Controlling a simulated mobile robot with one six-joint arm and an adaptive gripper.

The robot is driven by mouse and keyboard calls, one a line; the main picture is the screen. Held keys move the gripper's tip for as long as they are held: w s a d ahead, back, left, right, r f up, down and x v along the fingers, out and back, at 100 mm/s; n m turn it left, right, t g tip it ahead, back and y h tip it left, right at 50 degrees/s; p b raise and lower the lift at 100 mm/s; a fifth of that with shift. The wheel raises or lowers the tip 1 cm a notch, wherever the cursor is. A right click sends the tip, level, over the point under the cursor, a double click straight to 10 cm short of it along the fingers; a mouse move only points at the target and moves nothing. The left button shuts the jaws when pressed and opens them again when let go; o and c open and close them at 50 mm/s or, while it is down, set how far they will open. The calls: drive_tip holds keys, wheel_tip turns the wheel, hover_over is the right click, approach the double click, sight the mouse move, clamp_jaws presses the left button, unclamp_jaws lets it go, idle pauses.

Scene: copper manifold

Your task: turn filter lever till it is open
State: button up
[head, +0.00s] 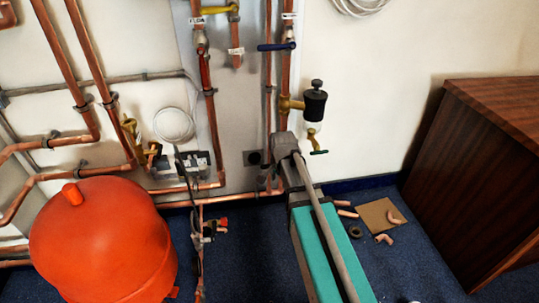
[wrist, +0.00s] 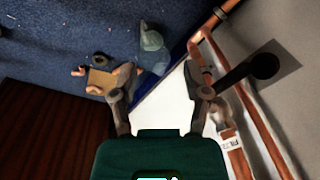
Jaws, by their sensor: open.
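A dark lever (wrist: 262,66) with a rounded end juts from the copper pipework at the right of the wrist view. A white tag (wrist: 236,142) starting "FIL" is on the pipe near it. In the head view a blue lever (head: 277,47) lies crosswise over a tagged vertical pipe; I cannot tell for sure that it is the same lever. My gripper (wrist: 163,95) is open and empty, with the dark lever beside its right finger, apart from the space between the fingers. In the head view the arm's end hides the pipe behind it and the fingers are not clear.
A black-capped fitting (head: 315,104) and a small green-handled tap (head: 318,152) are right of the pipes. A yellow lever (head: 215,10) is at the top. A red tank (head: 103,240) stands left, a wooden cabinet (head: 500,150) right. Loose fittings lie near a cardboard piece (head: 378,214).

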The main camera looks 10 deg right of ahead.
drive_tip(key=w+a+r+m+t+p, duration=0.1)
drive_tip(key=w+r+m+p, duration=0.6)
drive_tip(key=w+r+p, duration=0.1)
wheel_tip(320, 180, up, 2)
drive_tip(key=shift+w, duration=0.9)
drive_tip(key=shift+f, duration=0.2)
drive_tip(key=b+x, duration=1.3)
drive_tip(key=shift+w+f, duration=0.1)
drive_tip(key=shift+f, duration=0.15)
clamp_jaws()
